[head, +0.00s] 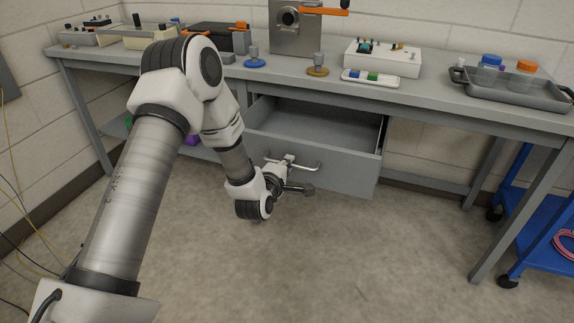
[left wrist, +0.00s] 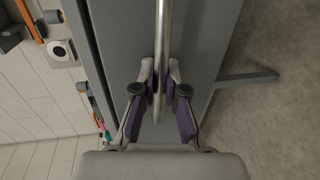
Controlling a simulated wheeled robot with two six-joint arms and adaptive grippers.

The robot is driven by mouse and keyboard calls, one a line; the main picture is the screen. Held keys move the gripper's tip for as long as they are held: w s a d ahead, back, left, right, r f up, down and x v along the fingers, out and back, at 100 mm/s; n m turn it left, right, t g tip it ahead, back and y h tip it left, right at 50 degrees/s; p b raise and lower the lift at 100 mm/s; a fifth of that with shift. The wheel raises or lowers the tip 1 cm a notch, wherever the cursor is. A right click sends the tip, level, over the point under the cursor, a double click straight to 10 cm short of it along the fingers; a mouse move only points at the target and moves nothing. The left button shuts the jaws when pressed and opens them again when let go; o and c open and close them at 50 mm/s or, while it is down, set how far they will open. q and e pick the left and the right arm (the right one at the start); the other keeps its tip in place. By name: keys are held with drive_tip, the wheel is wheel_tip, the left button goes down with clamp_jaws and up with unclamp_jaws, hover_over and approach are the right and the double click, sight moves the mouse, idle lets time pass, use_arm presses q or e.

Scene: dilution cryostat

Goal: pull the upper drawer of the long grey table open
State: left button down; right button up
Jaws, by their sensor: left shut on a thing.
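The upper drawer (head: 345,165) of the long grey table (head: 420,92) stands pulled out, and its empty inside shows in the head view. Its bar handle (head: 308,168) runs across the drawer front. My left gripper (head: 288,166) is at the left part of this handle. In the left wrist view the handle (left wrist: 161,45) runs between the two fingers of my left gripper (left wrist: 160,92), which are closed around it. The drawer front (left wrist: 205,45) lies behind the bar. My left arm hides the left part of the drawer. My right gripper is in neither view.
On the table top are a grey tray with bottles (head: 515,85), a white box (head: 382,58) and several small instruments. A blue cart (head: 530,215) stands at the right by the table leg. The floor before the drawer is clear.

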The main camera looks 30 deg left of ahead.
use_arm(q)
drive_tip(key=c, duration=1.2)
unclamp_jaws()
drive_tip(key=v, duration=1.2)
drive_tip(key=shift+a, duration=0.1)
